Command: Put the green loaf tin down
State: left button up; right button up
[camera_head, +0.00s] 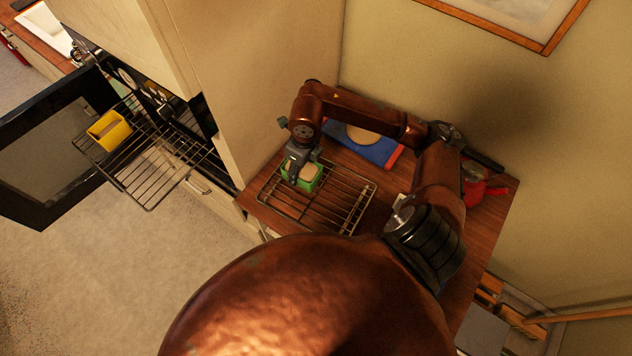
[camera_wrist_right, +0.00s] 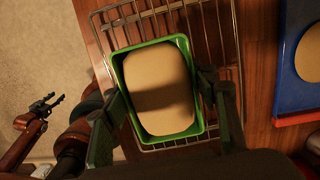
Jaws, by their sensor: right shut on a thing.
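The green loaf tin (camera_head: 317,181) holds pale dough and is at the upper left part of a wire rack (camera_head: 340,205) on the wooden counter. My right gripper (camera_head: 300,170) is shut on the tin. In the right wrist view, the fingers of my right gripper (camera_wrist_right: 160,90) press on both long sides of the tin (camera_wrist_right: 188,134). The tin looks level over the rack (camera_wrist_right: 228,45); I cannot tell whether its base touches the bars. My left gripper (camera_wrist_right: 42,110) shows small at the left of the wrist view, away from the tin; its jaws are unclear.
A blue and red board (camera_head: 378,152) with a round pale thing lies behind the rack. A red object (camera_head: 480,190) is at the counter's right. Walls close the back.

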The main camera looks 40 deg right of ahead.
jog(key=s+d+f, duration=0.1)
jog(key=f, duration=0.1)
jog(key=s+d+f+p, duration=0.1)
jog(key=s+d+f, duration=0.1)
jog(key=f, duration=0.1)
jog(key=shift+s+d+f, duration=0.1)
jog(key=shift+s+f, duration=0.15)
jog(key=shift+f, duration=0.1)
notch_tip(320, 180, down, 3)
jog(key=shift+r+p, duration=0.1)
jog(key=shift+p, duration=0.9)
jog(key=shift+f, duration=0.2)
jog(key=shift+f+b, duration=0.2)
jog(key=shift+b, duration=0.1)
jog(key=o, duration=1.5)
jog(key=shift+c, duration=0.2)
